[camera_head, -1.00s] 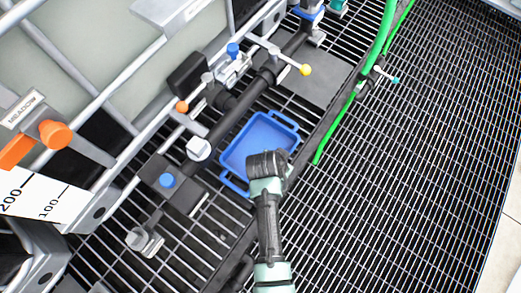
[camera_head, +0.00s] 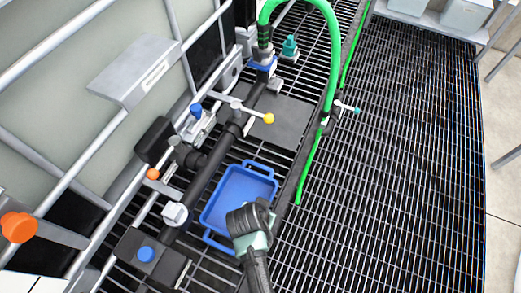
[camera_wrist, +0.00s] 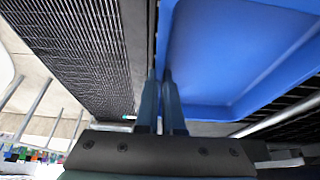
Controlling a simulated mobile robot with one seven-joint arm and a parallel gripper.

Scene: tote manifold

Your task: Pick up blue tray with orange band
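The blue tray (camera_head: 240,192) is shallow, with loop handles at its ends, and sits over the floor grating beside a black pipe. No orange band shows on the parts in view. In the wrist view the tray (camera_wrist: 235,50) fills the right half. My gripper (camera_wrist: 159,75) points along its near side edge, with the two fingers close together on either side of the edge; they appear shut on it. The contact itself is hard to see. In the head view my wrist covers the tray's lower right corner and hides the fingertips.
The black pipe (camera_head: 214,160) with valves and a yellow-knobbed handle (camera_head: 268,118) runs left of the tray. A green hose (camera_head: 333,60) arches behind. A caged tank (camera_head: 60,120) stands at left. Open grating (camera_head: 400,170) lies to the right.

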